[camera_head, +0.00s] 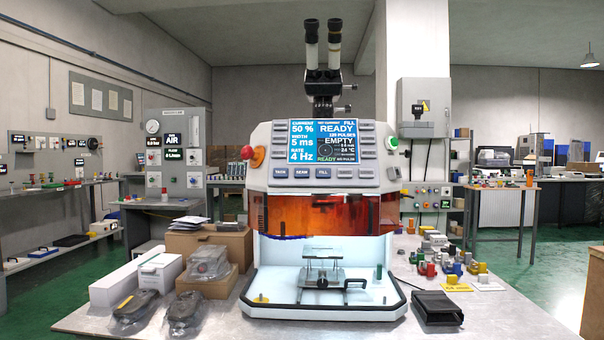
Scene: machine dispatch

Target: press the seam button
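The machine (270,185) stands upright on the table in the middle of the view, with a white and grey front panel. The screen (322,141) shows "READY", 50 %, 5 ms and 4 Hz. My gripper is not in view, and nothing covers the button.
A red emergency knob (248,153) sticks out at the panel's left. An orange shield (325,215) hangs above a lit chamber with a small fixture (325,273). Boxes and bagged items (135,308) crowd the table's left. A black tray (437,307) and several coloured parts lie right.

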